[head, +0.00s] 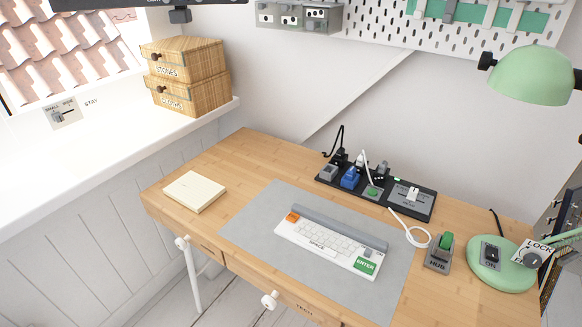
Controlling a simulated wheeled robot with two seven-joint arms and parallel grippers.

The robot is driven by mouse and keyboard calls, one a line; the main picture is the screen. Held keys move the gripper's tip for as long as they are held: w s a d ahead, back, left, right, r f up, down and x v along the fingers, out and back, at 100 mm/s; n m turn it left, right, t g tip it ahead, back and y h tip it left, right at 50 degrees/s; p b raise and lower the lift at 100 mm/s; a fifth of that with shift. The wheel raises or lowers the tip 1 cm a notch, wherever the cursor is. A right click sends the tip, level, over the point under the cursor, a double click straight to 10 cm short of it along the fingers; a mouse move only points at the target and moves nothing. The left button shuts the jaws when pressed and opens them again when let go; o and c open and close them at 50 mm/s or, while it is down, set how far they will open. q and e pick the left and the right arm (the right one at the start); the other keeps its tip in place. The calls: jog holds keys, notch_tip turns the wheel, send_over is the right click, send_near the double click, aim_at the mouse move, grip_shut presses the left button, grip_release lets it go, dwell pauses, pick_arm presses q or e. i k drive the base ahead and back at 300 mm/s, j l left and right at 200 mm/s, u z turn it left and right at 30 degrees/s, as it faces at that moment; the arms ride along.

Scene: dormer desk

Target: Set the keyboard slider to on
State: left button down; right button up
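The white keyboard (328,242) lies on the grey desk mat (262,212) in the head view. It has an orange key (292,217) at its left end and a green ENTER key (366,265) at its right end. A grey bar (340,226) runs along its back edge. A small grey part (367,253) sits just above the ENTER key; I cannot tell whether it is the slider, and no on or off marking is readable. Neither of my grippers is in view.
A power strip (325,181) with several plugs lies behind the mat. A hub (438,254) and a green lamp (530,77) with its base (500,272) stand to the right. A cream notebook (194,191) lies left. The mat around the keyboard is clear.

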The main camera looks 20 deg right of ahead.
aim_at(367, 253)
jog(key=z, duration=1)
